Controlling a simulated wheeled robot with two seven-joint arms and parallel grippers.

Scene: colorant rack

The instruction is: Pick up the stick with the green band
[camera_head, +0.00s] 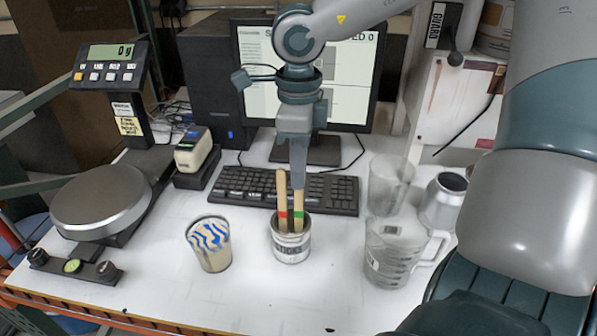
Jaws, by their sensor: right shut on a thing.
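The stick with the green band (298,208) stands in a small metal can (291,246) at the middle of the table. A stick with a red band (282,200) stands beside it, to its left, in the same can. My right gripper (298,178) comes down from above and is shut on the top of the green-banded stick. The lower ends of both sticks are hidden inside the can. My left gripper is not in view.
A cup with blue stripes (209,245) stands left of the can. A clear measuring jug (396,250) and a metal container (443,200) stand to the right. A keyboard (330,192) lies behind the can. A scale (100,203) is at the left.

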